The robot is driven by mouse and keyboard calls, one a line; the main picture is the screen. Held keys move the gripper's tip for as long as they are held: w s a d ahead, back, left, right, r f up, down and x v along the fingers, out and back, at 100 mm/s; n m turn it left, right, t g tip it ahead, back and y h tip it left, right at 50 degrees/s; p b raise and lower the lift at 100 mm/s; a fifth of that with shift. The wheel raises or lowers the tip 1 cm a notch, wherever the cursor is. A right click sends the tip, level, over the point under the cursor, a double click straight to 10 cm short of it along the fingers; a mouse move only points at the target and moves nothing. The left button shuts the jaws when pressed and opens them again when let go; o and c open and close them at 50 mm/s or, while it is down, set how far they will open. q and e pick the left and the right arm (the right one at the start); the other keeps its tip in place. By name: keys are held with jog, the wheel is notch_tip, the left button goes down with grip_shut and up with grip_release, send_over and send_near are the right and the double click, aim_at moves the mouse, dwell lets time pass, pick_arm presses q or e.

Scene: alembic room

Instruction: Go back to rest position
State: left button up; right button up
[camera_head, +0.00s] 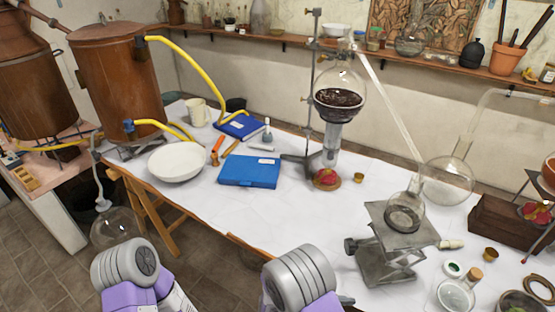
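Two grey, ribbed arm links of mine with purple sections show at the bottom edge, one left of the middle and one near the middle. They are in front of the table's near edge. No fingers of my left or right gripper show, so both grippers are out of view. I cannot tell what they hold, if anything.
A white-covered table (226,209) holds a white bowl (177,161), a blue case (249,171), a round flask of dark material (339,92) on a stand and a lab jack (388,267). Copper vessels (116,78) stand left.

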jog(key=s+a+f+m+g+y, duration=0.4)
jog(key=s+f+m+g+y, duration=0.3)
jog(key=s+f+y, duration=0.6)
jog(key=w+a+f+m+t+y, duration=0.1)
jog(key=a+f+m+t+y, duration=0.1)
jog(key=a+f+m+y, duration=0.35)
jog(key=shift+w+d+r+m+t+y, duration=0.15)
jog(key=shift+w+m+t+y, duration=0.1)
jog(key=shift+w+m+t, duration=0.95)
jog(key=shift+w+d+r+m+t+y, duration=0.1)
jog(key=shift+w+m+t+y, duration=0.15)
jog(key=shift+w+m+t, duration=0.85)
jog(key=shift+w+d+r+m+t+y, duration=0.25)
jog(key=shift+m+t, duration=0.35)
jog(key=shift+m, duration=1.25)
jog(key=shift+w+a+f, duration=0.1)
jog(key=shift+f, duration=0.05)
